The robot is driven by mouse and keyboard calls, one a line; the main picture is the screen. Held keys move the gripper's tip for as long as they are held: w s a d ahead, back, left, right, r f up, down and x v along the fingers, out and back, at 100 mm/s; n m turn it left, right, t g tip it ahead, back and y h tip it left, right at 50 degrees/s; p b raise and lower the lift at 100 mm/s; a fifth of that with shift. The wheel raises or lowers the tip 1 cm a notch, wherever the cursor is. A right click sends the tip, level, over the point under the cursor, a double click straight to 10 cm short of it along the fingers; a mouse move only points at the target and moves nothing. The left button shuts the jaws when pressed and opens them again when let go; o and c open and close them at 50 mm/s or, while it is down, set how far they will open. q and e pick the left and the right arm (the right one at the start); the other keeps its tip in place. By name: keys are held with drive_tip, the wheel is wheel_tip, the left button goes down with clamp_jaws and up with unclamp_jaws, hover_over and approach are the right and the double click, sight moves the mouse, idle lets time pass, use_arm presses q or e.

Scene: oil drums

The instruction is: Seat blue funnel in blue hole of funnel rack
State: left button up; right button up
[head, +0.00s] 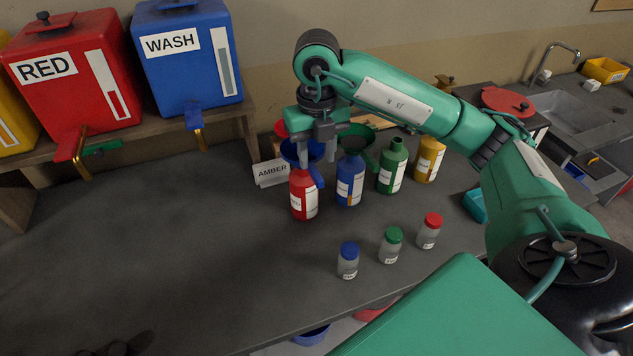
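The blue funnel (289,151) is at the back of the dark worktop, behind the red bottle. A blue part of it hangs down to the right, beside the red bottle. My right gripper (317,150) points down at the funnel, with its fingers at the rim and covering part of it. Whether they grip it I cannot tell. A red funnel (280,128) and a green funnel (364,150) show behind the gripper. The funnel rack and its blue hole cannot be made out behind the arm and bottles. My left gripper is not in view.
Red (304,196), blue (350,180), green (393,168) and yellow (428,160) bottles stand in a row. Small capped jars (348,262) stand in front. The left worktop is mostly clear.

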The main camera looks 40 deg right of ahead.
sight(317, 175)
wheel_tip(317, 175, down, 4)
drive_tip(key=shift+s+f+p, duration=0.1)
drive_tip(key=shift+s+p, duration=0.05)
drive_tip(key=shift+p, duration=0.4)
wheel_tip(317, 175, down, 4)
drive_tip(key=shift+r+p, duration=0.1)
drive_tip(key=shift+p, duration=0.4)
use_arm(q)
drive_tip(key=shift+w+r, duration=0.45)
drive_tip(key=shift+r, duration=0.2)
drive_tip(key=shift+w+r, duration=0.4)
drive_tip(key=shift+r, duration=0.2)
use_arm(e)
drive_tip(key=shift+f, duration=0.7)
drive_tip(key=shift+c, duration=0.4)
clamp_jaws()
use_arm(q)
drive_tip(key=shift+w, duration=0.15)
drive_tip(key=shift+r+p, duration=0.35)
drive_tip(key=shift+p, duration=0.1)
use_arm(e)
drive_tip(key=shift+r, duration=0.95)
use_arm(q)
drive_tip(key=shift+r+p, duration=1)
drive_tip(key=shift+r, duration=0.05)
use_arm(e)
drive_tip(key=shift+r, duration=2.1)
